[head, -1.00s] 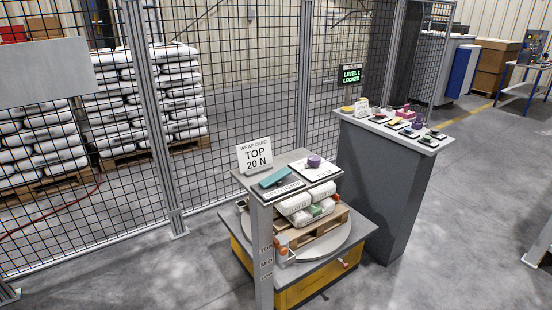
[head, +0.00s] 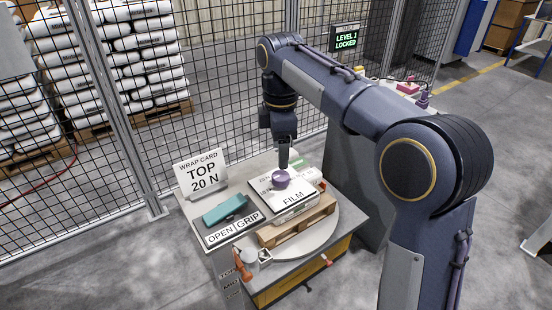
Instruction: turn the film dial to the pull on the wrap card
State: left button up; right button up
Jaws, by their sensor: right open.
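The wrap card (head: 203,174) stands upright on the grey stand and reads "TOP 20 N". The purple film dial (head: 281,180) sits on a white plate (head: 292,200) marked "FILM". A "20 N" mark shows behind the dial; the other marks are partly hidden or too small to read surely. My right gripper (head: 284,164) points down right over the dial, open, its tips close to the dial's top. I cannot tell whether they touch it. My left gripper is not in view.
A teal handle (head: 226,208) lies on the "OPEN / GRIP" plate left of the dial. A mesh fence stands behind. A sign (head: 346,38) reads "LEVEL 1 LOCKED". My right arm covers much of the side counter.

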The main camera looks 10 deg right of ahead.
aim_at(281, 176)
notch_tip(281, 176, down, 7)
jog(key=shift+s+f+b, duration=0.1)
jog(key=shift+s+b, duration=0.05)
jog(key=shift+b, duration=0.15)
jog(key=c, duration=1)
